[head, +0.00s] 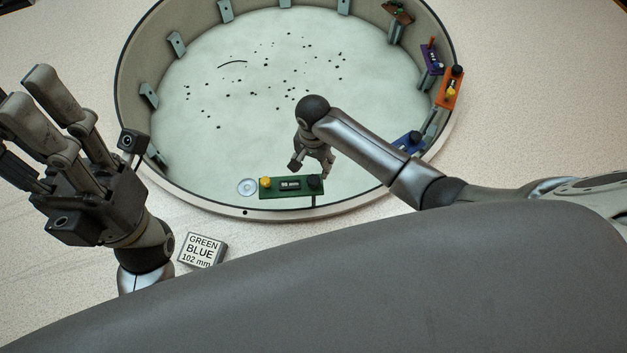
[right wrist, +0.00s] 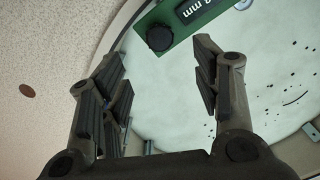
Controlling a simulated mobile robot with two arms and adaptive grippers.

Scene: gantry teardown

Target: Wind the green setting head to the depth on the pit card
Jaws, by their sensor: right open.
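The green setting head (head: 291,194) sits at the near rim of the round pit. My left gripper (head: 32,120) looks open and empty at the left. The pit card (head: 203,249) reads "GREEN BLUE 102 mm".
Orange (head: 449,90), purple (head: 432,58) and blue (head: 409,142) heads sit along the pit's right rim, the blue one partly behind my right arm. Dark specks dot the pit floor (head: 240,130).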

